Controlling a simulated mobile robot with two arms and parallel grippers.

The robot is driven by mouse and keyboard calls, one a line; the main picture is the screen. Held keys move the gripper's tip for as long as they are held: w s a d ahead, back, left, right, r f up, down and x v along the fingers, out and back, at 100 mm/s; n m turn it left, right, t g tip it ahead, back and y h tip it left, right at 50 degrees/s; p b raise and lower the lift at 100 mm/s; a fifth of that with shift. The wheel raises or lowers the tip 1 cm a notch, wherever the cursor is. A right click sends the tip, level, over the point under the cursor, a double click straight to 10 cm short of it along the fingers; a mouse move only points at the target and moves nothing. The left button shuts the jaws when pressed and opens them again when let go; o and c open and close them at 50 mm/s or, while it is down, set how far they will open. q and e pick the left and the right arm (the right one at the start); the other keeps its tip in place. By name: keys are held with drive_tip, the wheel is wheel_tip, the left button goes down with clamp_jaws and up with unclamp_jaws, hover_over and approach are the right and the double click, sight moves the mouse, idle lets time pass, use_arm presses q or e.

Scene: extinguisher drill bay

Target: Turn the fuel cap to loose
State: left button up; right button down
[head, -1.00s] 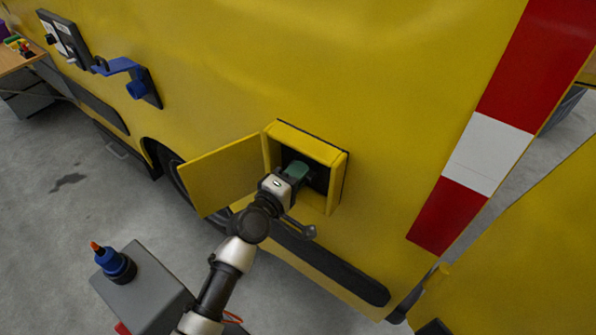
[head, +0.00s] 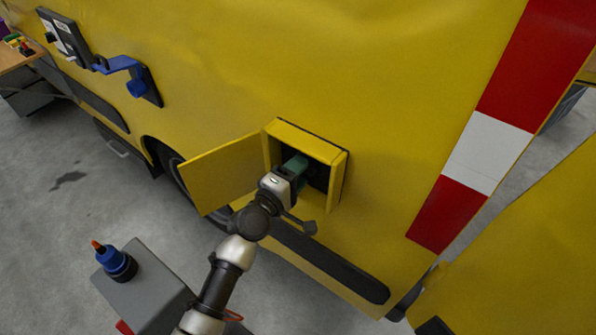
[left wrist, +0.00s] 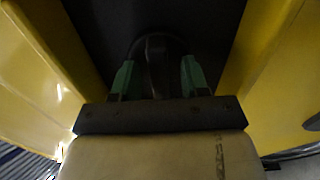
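The dark fuel cap (left wrist: 155,62) sits in the recess behind the open yellow flap and has a raised upright grip ridge. In the left wrist view the green fingers of my left gripper (left wrist: 157,78) stand on either side of this ridge. A narrow dark gap shows between each finger and the ridge, so the gripper looks open around it. Whether the fingertips touch the cap's rim is too dark to tell. In the head view my left gripper (head: 296,168) reaches into the recess and hides the cap. My right gripper is not in view.
The yellow flap (head: 222,175) stands open to the left of the recess, close beside my wrist. The yellow recess frame (head: 338,182) surrounds the opening. A blue bracket (head: 125,66) sticks out of the vehicle side at upper left. Grey floor (head: 62,215) is free at left.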

use_arm(q)
drive_tip(key=shift+s, duration=0.1)
drive_tip(key=b+v, duration=0.2)
drive_tip(key=v, duration=0.8)
drive_tip(key=shift+s+a, duration=0.25)
drive_tip(key=s+a+f+m+g+y+b, duration=0.1)
drive_tip(key=s+a+f+m+g+y, duration=0.15)
drive_tip(key=f, duration=0.95)
drive_tip(key=s+a+f+m+g+y, duration=0.1)
drive_tip(key=s+a+f+g+y, duration=0.15)
drive_tip(key=f, duration=0.85)
drive_tip(key=s+a+f+m+g+y+b, duration=0.1)
drive_tip(key=s+a+f+m+y, duration=0.15)
drive_tip(key=f, duration=0.95)
drive_tip(key=s+a+f+m+g+y, duration=0.1)
drive_tip(key=s+a+f+m+g, duration=0.1)
drive_tip(key=s+f, duration=0.4)
drive_tip(key=s+a+f+m+g+y, duration=0.1)
drive_tip(key=s+a+f+m+g, duration=0.2)
drive_tip(key=s, duration=1.1)
drive_tip(key=s+a+f+m+g+y, duration=0.1)
drive_tip(key=s+a+f, duration=0.3)
drive_tip(key=s+f, duration=0.6)
drive_tip(key=shift+a+m+g+b, duration=0.3)
drive_tip(key=shift+m+g+b, duration=0.15)
drive_tip(key=shift+m+g, duration=0.3)
drive_tip(key=shift+f, duration=0.15)
